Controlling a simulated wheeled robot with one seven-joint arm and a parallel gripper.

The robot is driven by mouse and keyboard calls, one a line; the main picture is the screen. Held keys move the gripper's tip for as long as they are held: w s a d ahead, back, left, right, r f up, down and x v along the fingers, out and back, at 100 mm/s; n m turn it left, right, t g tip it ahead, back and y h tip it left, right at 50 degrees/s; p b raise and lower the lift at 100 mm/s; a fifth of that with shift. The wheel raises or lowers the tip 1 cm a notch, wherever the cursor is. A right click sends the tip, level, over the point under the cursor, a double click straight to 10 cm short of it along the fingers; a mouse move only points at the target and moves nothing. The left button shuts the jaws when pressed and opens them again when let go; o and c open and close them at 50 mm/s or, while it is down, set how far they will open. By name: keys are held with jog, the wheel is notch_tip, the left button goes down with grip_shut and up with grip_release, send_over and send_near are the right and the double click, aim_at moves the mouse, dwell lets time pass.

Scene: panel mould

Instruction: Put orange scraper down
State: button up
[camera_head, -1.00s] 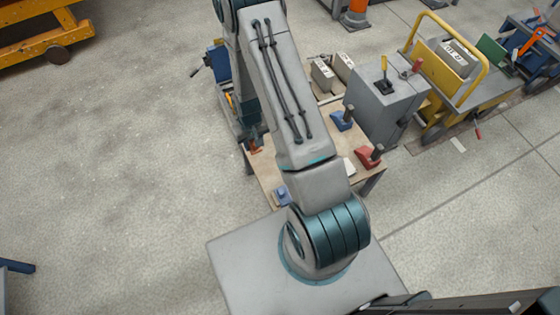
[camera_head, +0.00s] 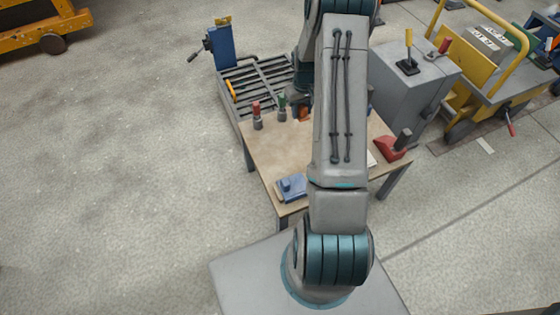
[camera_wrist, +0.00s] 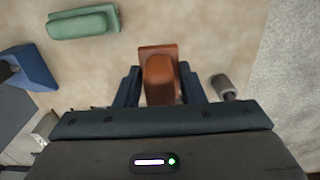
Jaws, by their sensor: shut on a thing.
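The orange scraper (camera_wrist: 160,78) is a brown-orange block-like piece in the wrist view, with a flat, wider part at its far end. My gripper (camera_wrist: 160,86) is shut on it, one dark finger on each side. Light brown tabletop shows around it; I cannot tell whether the scraper touches it. In the head view a small orange patch of the scraper (camera_head: 304,114) shows at the far part of the wooden table (camera_head: 270,150), left of my arm. My arm hides most of the gripper there.
In the wrist view, a green tool (camera_wrist: 83,22), a blue tool (camera_wrist: 30,68) and a grey handle (camera_wrist: 222,87) lie nearby. In the head view, a blue block (camera_head: 291,188) and a red tool (camera_head: 392,149) are on the table. A grey cabinet (camera_head: 400,85) stands behind its right side.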

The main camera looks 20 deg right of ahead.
jog(key=shift+d+f+b, duration=0.35)
jog(key=shift+d+f, duration=0.05)
jog(key=shift+d, duration=0.15)
jog(key=b, duration=0.4)
send_over(280, 153)
notch_tip(280, 153, down, 7)
jog(key=shift+f+b, duration=0.7)
jog(key=shift+f, duration=1.15)
jog(key=shift+f, duration=0.25)
jog(key=o, duration=1)
jog(key=shift+r, duration=0.1)
